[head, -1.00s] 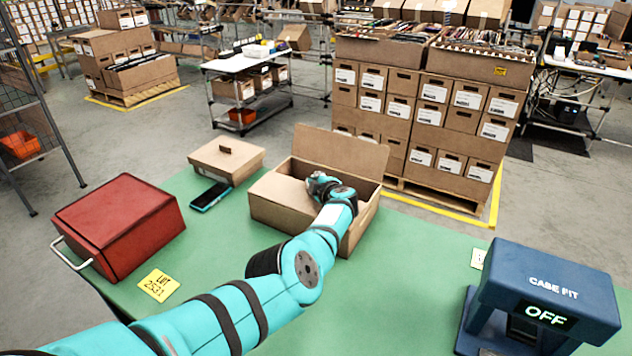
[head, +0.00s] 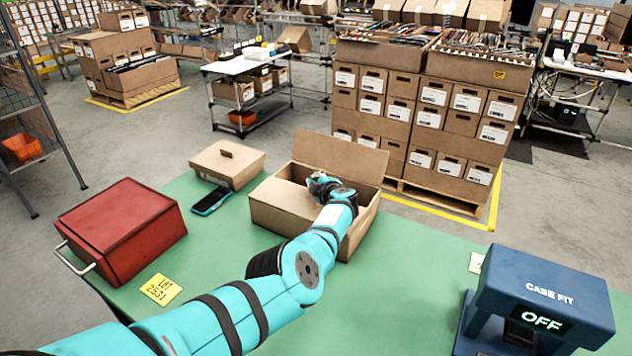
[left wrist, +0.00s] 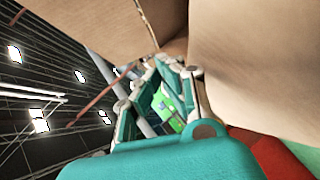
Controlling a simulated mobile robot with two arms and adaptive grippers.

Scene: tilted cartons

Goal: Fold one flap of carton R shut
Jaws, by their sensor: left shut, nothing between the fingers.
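The open brown carton (head: 280,217), the only open one on the green table, stands in the middle in the head view. I read no letter on it. Its far flap (head: 340,156) stands up, leaning back. A panel lies low over its left part, beside my gripper. My left gripper (head: 322,184) is shut and empty, over the carton's opening, with its tips partly hidden by my wrist. In the left wrist view the fingers (left wrist: 165,82) are close to large brown cardboard faces (left wrist: 255,65); I cannot tell if they touch. My right gripper is not in view.
A closed carton (head: 228,163) with a small handle and a phone (head: 211,201) are left of the open carton. A red case (head: 120,230) stands at the left edge, a yellow tag (head: 161,289) near it. A blue CASE FIT device (head: 540,290) stands at right.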

